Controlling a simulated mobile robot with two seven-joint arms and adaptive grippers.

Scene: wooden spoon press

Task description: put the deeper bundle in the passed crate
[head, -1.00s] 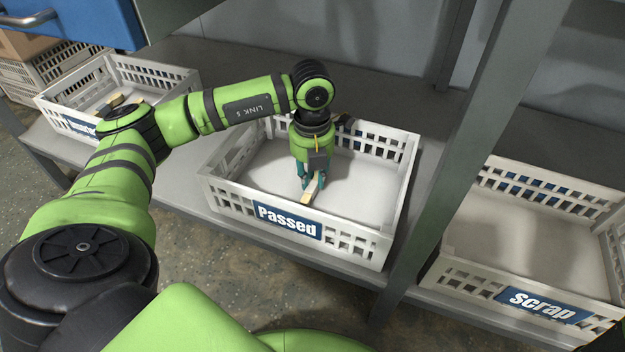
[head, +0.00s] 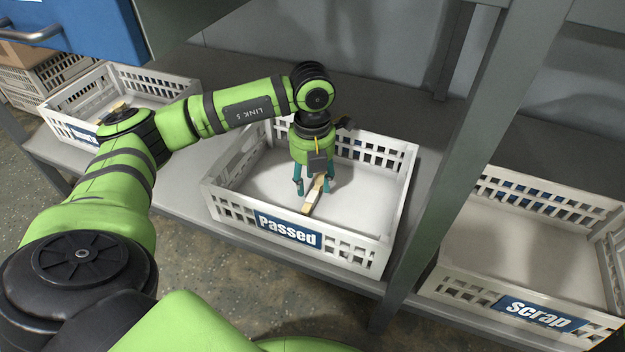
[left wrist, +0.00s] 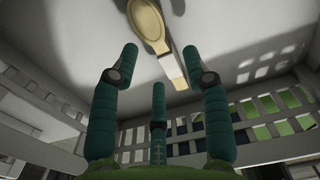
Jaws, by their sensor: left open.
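The white crate labelled Passed (head: 287,232) stands on the grey shelf in the middle of the head view. My left gripper (head: 314,190) is inside it, pointing down with its teal fingers spread. A pale wooden spoon-shaped bundle (head: 308,208) lies on the crate floor at the fingers, towards the front wall. In the left wrist view the bundle (left wrist: 148,26) shows its rounded bowl end and a short handle, clear of the open fingers (left wrist: 160,58). How many spoons it holds cannot be told. My right gripper is not in view.
A white crate at the left (head: 165,88) holds another wooden piece (head: 112,110), partly behind my arm. The Scrap crate (head: 470,285) at the right looks empty. A grey post (head: 455,160) stands between the Passed and Scrap crates. A blue drawer (head: 95,25) is at upper left.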

